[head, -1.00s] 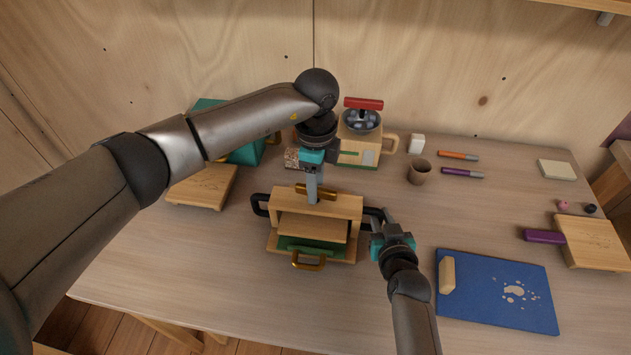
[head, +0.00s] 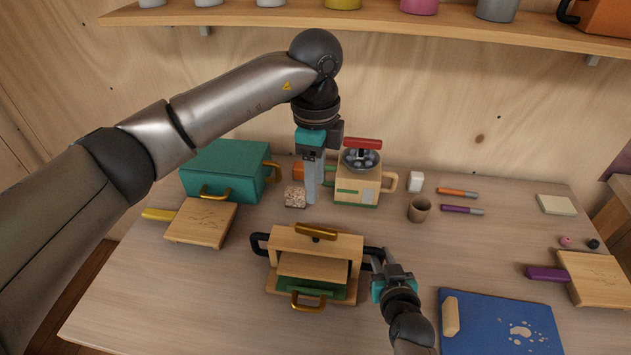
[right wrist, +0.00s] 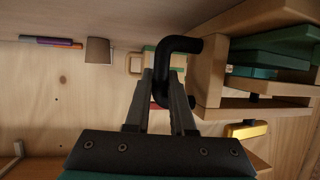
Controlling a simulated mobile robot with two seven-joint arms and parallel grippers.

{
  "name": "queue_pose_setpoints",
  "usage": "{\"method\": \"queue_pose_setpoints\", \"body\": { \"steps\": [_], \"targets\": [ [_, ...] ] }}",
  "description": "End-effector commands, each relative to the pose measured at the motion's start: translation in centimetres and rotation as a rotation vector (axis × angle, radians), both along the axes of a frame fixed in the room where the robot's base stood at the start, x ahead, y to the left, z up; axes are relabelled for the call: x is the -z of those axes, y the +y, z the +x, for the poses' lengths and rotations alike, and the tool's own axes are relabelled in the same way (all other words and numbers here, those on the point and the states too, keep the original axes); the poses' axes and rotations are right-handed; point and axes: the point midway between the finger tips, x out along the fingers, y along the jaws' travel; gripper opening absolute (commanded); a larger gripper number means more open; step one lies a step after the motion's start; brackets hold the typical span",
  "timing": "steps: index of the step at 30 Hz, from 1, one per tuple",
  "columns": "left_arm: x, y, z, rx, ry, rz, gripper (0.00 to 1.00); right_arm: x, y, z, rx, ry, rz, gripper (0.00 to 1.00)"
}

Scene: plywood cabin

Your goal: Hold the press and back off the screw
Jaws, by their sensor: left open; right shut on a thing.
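The wooden press (head: 345,246) stands on the table with a green layer (head: 312,274) under its pressing board. Its gold screw handle (head: 316,231) lies on the top beam, and a gold pull (head: 308,303) is at the front. Black side handles stick out left (head: 258,243) and right; the right one (right wrist: 178,46) shows in the right wrist view. My right gripper (head: 379,266) is shut on that right black handle. My left gripper (head: 310,198) is open, pointing down, above and behind the screw handle and apart from it.
Behind the press are a teal box (head: 225,172), a speckled block (head: 295,197) and a grinder-like wooden box with a red handle (head: 358,190). A brown cup (head: 419,209) stands to the right. A cutting board (head: 200,222) and a blue mat (head: 500,335) flank the press.

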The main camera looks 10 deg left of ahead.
Motion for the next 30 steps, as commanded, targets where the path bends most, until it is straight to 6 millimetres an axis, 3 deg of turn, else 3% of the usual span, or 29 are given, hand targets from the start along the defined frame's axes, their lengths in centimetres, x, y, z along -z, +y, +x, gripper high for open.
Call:
{"method": "queue_pose_setpoints", "body": {
  "steps": [4,5,13,23,30],
  "targets": [
    [0.0,0.0,0.0,0.001,0.0,0.0,0.5,-0.1,0.1,0.0,-0.001,-0.002,0.002,0.0],
    [0.0,0.0,0.0,0.001,0.0,0.0,0.5,-0.1,0.1,0.0,-0.001,-0.002,0.002,0.25],
    [0.1,0.0,0.0,0.001,0.0,0.0,0.5,-0.1,0.1,0.0,-0.001,-0.002,0.002,0.56],
    [0.1,0.0,0.0,0.001,0.0,0.0,0.5,-0.1,0.0,-0.2,0.0,-0.001,0.0,0.57],
    [0.1,0.0,0.0,0.001,0.0,0.0,0.5,-0.8,-0.4,-2.2,0.0,0.0,0.0,0.57]
  ]
}}
